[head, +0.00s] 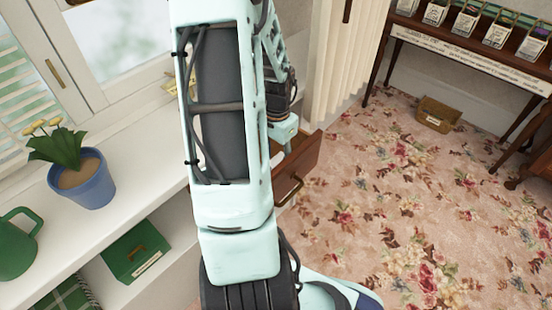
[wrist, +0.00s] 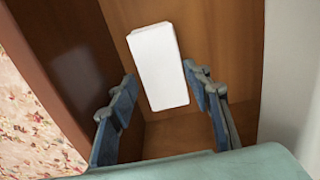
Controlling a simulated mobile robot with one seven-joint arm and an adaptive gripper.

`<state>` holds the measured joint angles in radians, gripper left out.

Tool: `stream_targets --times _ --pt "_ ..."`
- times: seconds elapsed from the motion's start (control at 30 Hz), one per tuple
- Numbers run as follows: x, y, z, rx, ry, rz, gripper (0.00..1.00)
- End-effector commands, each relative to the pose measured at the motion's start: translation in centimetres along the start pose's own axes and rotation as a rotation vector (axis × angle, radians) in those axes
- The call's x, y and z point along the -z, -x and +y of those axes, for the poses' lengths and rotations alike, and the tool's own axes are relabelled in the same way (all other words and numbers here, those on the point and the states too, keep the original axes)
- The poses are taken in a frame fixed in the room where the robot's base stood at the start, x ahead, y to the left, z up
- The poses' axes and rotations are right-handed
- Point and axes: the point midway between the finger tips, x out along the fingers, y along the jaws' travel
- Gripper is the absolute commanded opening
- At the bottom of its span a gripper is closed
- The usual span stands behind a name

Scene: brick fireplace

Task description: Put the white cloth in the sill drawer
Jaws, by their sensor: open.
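The white cloth (wrist: 158,65) shows in the wrist view as a small folded block inside the wooden sill drawer (wrist: 68,65). I cannot tell whether it lies flat on the drawer's bottom. My gripper (wrist: 160,76) is open, with one finger on each side of the cloth's near part and gaps showing between fingers and cloth. In the head view the drawer (head: 303,168) stands pulled open beneath the sill, its front and handle facing right. My arm hides most of the drawer's inside, and the cloth is hidden there.
A green box (head: 135,252) sits on the shelf below. A dark table (head: 470,45) with several small boxes stands at the back right. The flowered carpet (head: 390,210) is mostly clear.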

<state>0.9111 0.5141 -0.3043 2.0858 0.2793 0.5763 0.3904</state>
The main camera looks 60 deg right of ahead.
Motion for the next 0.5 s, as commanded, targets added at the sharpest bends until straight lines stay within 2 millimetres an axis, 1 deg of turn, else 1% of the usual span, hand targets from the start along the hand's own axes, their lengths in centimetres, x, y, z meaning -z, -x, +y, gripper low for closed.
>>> stream_targets --times 0.03,0.17,0.23,0.37,0.5 --pt "0.0 -0.1 0.9 -0.012 -0.008 -0.006 0.60" --pt "0.0 0.3 0.9 -0.012 -0.008 -0.005 0.60" --pt "0.0 1.0 0.7 -0.010 -0.006 -0.004 0.60" --pt "0.1 3.3 0.6 -0.008 -0.006 -0.001 0.60" --pt "0.1 6.4 0.5 -0.006 -0.005 0.000 0.60"
